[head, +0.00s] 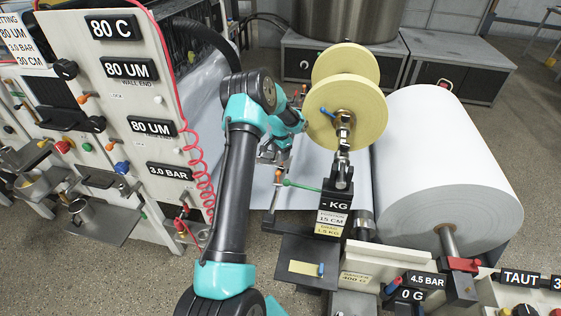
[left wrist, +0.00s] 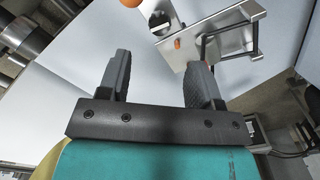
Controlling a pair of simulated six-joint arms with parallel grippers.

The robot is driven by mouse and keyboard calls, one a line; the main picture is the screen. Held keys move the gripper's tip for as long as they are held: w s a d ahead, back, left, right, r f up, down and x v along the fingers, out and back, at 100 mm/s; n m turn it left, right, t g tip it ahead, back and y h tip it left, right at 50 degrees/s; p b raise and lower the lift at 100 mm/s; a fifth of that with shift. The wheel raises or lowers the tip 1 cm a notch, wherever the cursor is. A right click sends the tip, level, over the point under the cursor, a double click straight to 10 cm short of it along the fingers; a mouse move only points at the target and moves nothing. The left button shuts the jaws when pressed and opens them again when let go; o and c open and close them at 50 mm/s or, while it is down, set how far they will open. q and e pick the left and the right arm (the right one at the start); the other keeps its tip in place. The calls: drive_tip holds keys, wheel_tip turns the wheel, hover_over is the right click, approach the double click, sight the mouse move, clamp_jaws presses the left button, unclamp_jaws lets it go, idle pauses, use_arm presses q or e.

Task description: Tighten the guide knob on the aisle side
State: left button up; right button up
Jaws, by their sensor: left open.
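My left gripper (left wrist: 156,70) is open and empty in the left wrist view, its two dark fingers apart. Beyond its fingertips is a metal bracket (left wrist: 215,38) with a black knob (left wrist: 158,20) and a small orange piece (left wrist: 177,43). An orange ball-like knob (left wrist: 130,3) is cut off by the top edge. No label shows which of these is the aisle-side guide knob. In the head view my left gripper (head: 272,153) is over the paper, left of the yellow rolls, partly hidden by its own wrist. My right gripper is not in view.
Yellow flanged rolls (head: 358,118) stand close right of my left gripper, with a large white paper roll (head: 440,150) beyond. A labelled control panel (head: 130,75) with a red coiled hose (head: 196,150) stands on the left. A green-tipped lever (head: 300,185) is below the gripper.

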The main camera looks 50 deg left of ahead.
use_arm(q)
wheel_tip(320, 180, up, 8)
drive_tip(key=shift+r, duration=0.2)
drive_tip(key=shift+f, duration=0.1)
idle(0.4)
